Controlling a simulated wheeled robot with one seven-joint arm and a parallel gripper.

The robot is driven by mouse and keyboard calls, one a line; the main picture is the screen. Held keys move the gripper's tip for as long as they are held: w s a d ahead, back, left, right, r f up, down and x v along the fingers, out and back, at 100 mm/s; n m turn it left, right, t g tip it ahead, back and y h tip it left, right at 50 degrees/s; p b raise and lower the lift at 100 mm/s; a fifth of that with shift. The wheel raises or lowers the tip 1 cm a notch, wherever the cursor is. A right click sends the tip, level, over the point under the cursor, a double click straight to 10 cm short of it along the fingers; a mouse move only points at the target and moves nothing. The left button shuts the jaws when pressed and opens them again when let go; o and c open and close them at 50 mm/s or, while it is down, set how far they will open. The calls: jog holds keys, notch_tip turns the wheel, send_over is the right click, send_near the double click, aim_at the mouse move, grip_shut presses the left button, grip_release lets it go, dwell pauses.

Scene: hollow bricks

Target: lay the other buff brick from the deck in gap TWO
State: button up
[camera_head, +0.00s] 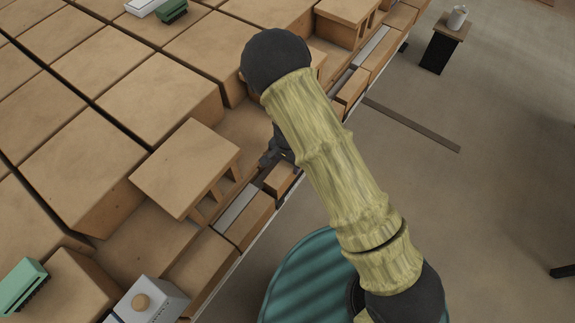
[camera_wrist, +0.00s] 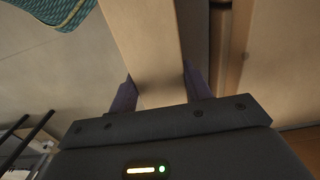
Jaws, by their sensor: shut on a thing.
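My gripper (camera_wrist: 158,88) is shut on a long buff brick (camera_wrist: 143,45), with one finger on each side of it in the wrist view. In the head view my gripper (camera_head: 277,153) is low over the near edge of the wall, mostly behind my arm. A small buff block (camera_head: 280,178) shows just below it; I cannot tell whether this is the held brick or one in the row. The edge row has buff bricks (camera_head: 246,222), grey strips (camera_head: 237,205) and dark openings. No gap label is readable. The held brick's far end is cut off in the wrist view.
A buff block with openings in its side (camera_head: 185,165) stands left of my gripper. Large buff blocks (camera_head: 85,165) fill the left. A white box with a round knob (camera_head: 150,300) and a green object (camera_head: 22,285) are at lower left. Open floor (camera_head: 490,190) lies right.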

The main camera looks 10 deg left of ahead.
jog(key=shift+f, duration=0.8)
jog(key=shift+f, duration=0.2)
jog(key=o, duration=1.5)
jog(key=shift+o, duration=0.2)
notch_tip(320, 180, up, 12)
jog(key=p, duration=0.1)
jog(key=shift+r, duration=0.15)
